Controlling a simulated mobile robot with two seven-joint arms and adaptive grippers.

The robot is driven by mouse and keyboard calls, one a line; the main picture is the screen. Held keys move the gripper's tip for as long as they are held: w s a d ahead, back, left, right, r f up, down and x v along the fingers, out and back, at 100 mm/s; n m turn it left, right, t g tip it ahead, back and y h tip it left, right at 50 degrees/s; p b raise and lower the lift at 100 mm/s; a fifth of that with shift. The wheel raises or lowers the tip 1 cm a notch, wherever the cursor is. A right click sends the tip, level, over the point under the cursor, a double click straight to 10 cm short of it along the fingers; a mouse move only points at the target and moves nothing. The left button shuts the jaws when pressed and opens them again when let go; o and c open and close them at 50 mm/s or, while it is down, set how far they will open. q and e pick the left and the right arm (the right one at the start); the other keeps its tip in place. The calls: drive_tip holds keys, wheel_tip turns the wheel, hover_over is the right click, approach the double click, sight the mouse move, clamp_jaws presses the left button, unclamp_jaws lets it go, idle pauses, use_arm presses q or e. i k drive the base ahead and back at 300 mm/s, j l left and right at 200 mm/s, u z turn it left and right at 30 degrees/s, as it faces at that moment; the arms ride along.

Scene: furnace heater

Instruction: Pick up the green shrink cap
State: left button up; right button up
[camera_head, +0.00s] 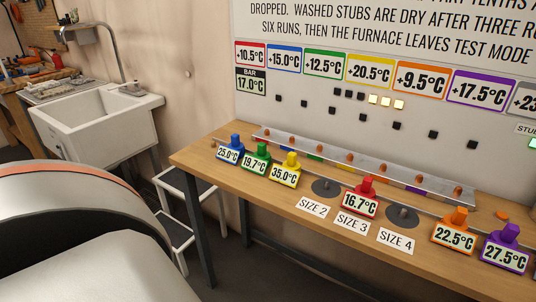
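The green cap (262,149) stands on the wooden bench, with a tag reading 19.7°C on its front. It sits between the blue cap (235,141), tagged 25.0°C, and the yellow cap (291,160), tagged 35.0°C. A metal rail with copper-coloured studs (381,171) runs behind them. Neither of my grippers is in view.
On the bench (280,201), a red cap (367,186) stands between two dark discs (326,189) (402,218). Orange (458,217) and purple (509,236) caps stand further right. A sink (94,116) and step stool (182,190) are left of the bench.

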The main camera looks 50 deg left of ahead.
sight(260, 160)
drive_tip(key=i+u, duration=0.45)
drive_tip(key=i, duration=0.45)
drive_tip(key=u, duration=1.45)
drive_tip(key=j, duration=0.15)
drive_tip(key=u, duration=0.05)
